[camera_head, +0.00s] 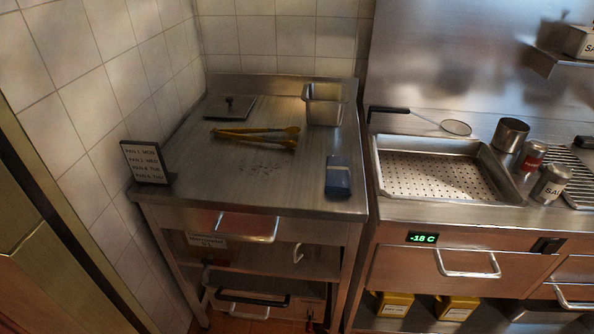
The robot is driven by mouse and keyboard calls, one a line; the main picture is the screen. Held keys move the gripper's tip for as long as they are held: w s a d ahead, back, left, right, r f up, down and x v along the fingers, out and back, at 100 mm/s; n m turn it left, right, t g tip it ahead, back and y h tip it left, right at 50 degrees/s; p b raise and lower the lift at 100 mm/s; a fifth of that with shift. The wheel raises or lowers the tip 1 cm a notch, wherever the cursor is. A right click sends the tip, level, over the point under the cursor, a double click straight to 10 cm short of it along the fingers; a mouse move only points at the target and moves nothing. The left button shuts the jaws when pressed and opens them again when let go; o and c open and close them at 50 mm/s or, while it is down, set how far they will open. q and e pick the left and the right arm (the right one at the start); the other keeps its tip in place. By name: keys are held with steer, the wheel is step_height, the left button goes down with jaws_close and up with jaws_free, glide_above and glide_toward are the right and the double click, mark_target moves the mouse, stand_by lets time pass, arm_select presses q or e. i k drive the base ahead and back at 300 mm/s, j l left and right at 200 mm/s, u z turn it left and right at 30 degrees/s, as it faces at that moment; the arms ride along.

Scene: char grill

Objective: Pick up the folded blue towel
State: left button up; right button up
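The folded blue towel (338,177) lies on the steel worktable (230,187), close to its right edge and toward the front. It is a small dark blue rectangle, longer from front to back. Nothing covers it. Neither my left gripper nor my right gripper shows in the head view.
Yellow tongs (257,136), a flat lid with a knob (230,107) and a steel container (325,104) stand behind the towel. A small black sign (148,162) stands at the left edge. A perforated basin (440,176) is to the right. The table's front middle is clear.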

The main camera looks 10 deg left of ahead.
mark_target(338, 179)
steer(key=i+z, duration=0.2)
steer(key=z, duration=0.3)
steer(key=i+z, duration=0.25)
steer(key=z, duration=0.2)
